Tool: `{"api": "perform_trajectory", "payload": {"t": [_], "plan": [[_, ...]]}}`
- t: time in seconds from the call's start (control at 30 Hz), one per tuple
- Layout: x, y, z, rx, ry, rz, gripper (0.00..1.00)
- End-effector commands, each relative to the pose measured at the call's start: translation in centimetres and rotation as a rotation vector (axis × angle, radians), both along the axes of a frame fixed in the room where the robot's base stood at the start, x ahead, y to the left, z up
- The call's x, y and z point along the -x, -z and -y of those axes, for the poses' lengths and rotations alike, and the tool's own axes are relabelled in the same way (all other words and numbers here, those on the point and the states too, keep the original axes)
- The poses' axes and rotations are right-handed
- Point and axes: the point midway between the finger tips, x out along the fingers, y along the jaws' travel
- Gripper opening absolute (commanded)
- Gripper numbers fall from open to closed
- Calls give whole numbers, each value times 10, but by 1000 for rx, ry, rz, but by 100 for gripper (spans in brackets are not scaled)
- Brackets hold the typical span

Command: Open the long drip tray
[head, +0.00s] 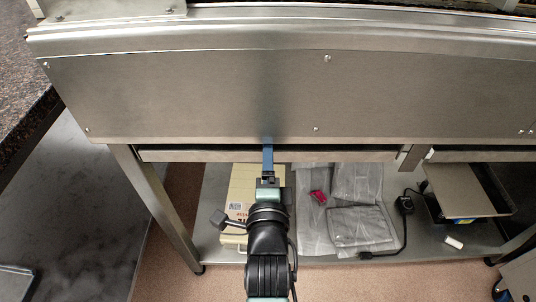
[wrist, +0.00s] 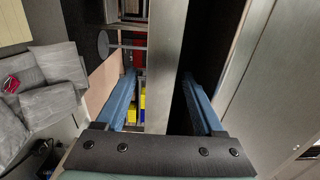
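The long drip tray (head: 350,156) is a steel tray under the machine's front panel, its front edge running across the head view. It looks pushed in, with only a narrow dark gap between it and the panel. The right finger is over the dark gap behind the wall. The left finger is on the outer side, with a visible gap to the wall.
The steel front panel (head: 200,95) is just above the tray. A second tray (head: 480,156) lies to the right, past a bracket. The lower shelf (head: 290,256) holds a carton (head: 241,190), grey bags (head: 360,228) and a red item (head: 318,197). A table leg (head: 155,205) stands left.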

Motion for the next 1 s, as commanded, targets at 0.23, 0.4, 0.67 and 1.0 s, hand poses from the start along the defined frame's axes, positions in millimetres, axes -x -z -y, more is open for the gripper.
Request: {"api": "perform_trajectory", "payload": {"t": [0.23,0.4,0.67,1.0], "plan": [[0,0,0,0,0,0,27],[0,0,0,0,0,0,0],[0,0,0,0,0,0,0],[0,0,0,0,0,0,0]]}}
